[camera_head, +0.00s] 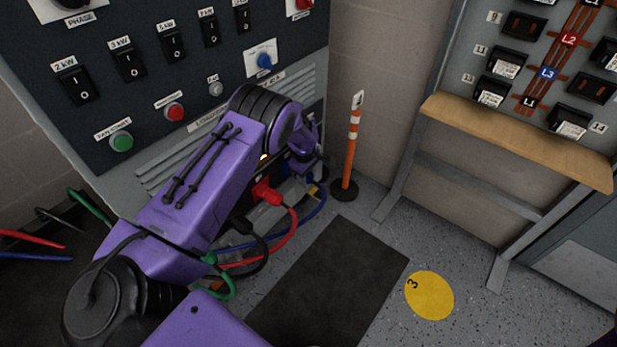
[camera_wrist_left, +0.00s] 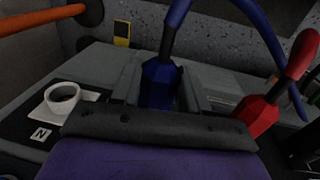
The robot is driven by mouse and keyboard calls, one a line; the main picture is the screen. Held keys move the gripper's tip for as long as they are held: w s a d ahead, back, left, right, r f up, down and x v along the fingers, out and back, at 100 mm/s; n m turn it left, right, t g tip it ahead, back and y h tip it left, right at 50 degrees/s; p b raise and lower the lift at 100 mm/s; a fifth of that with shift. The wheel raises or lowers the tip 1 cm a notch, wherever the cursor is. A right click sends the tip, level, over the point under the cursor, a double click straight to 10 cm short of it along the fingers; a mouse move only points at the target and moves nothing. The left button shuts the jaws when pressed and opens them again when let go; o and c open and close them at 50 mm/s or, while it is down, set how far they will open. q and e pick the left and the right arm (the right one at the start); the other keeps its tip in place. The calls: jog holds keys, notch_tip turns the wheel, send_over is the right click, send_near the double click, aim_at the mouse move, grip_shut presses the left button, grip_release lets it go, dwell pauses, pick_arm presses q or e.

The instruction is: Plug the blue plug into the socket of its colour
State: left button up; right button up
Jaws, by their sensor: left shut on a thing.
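The blue plug (camera_wrist_left: 158,85) stands between the fingers of my left gripper (camera_wrist_left: 160,98) in the left wrist view, with its blue cable rising from the top. The gripper is shut on it. In the head view my left gripper (camera_head: 305,163) is low in front of the cabinet, and the arm hides most of the work there. An open socket with a pale round rim (camera_wrist_left: 62,98) and an "N" label lies left of the gripper, apart from the blue plug. I cannot see the blue plug's lower end. My right gripper is out of view.
A red plug (camera_wrist_left: 256,115) stands right of the gripper; it also shows in the head view (camera_head: 266,193). Red, blue, black and green cables hang nearby. An orange-and-white post (camera_head: 351,150) stands beside the cabinet (camera_head: 190,70). A dark mat (camera_head: 335,275) lies clear on the floor.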

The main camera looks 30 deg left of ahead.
pick_arm(q)
jog(key=shift+w+a+b, duration=0.1)
jog(key=shift+a+b, duration=0.2)
jog(key=shift+a, duration=0.55)
jog(key=o, duration=1.5)
jog(key=r+p, duration=0.7)
jog(key=shift+s+r, duration=0.1)
jog(key=shift+s, duration=0.3)
